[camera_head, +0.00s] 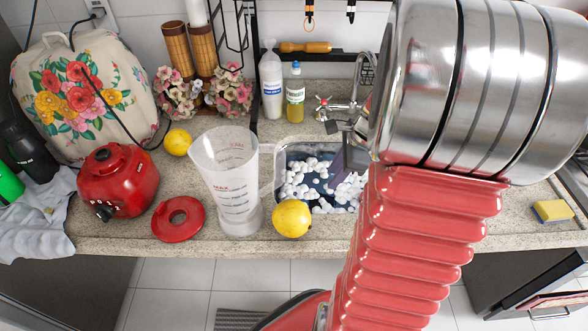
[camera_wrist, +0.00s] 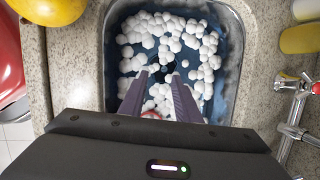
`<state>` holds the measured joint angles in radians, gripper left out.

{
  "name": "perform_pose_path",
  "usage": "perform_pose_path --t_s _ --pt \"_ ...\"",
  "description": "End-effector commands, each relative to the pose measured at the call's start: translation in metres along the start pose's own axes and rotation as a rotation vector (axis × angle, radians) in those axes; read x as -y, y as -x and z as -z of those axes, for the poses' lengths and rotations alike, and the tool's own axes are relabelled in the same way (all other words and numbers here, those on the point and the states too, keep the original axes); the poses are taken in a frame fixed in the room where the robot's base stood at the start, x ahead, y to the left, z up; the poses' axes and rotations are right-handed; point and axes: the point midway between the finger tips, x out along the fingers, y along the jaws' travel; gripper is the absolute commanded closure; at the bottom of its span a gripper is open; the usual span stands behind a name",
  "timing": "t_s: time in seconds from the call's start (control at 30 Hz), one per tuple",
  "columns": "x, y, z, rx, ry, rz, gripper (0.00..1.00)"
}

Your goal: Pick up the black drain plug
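The sink basin (camera_wrist: 113,57) holds blue water and clumps of white foam; it also shows in the head view (camera_head: 281,153). A small dark round spot (camera_wrist: 169,69) lies among the foam just beyond my fingertips in the wrist view. I cannot tell whether it is the black drain plug or the drain opening. My gripper (camera_wrist: 159,77) is open, with its two fingers apart and pointing down into the sink. No held object shows between the tips. A small reddish patch (camera_wrist: 151,115) shows between the fingers. In the head view my arm hides much of the gripper.
A yellow fruit (camera_head: 292,218) sits at the sink's front left edge, beside a clear measuring jug (camera_head: 225,180). The faucet (camera_head: 348,107) stands behind the sink, with a soap bottle (camera_head: 295,95) nearby. A red blender base (camera_head: 118,180) and red lid (camera_head: 179,218) are at left.

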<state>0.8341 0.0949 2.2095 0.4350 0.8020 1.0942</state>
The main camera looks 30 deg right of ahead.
Motion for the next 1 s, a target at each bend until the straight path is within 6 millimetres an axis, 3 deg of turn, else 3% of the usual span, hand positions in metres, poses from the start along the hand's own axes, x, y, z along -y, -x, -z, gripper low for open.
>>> perform_pose_path --t_s 0.1,0.3,0.77,1.0 --pt "0.007 -0.018 0.023 0.038 -0.169 -0.012 0.70" --pt "0.013 -0.033 0.044 0.075 -0.332 -0.015 0.70" --pt "0.014 -0.038 0.046 0.080 -0.352 -0.016 0.70" --pt "0.013 -0.065 0.043 0.080 -0.351 -0.019 0.70"
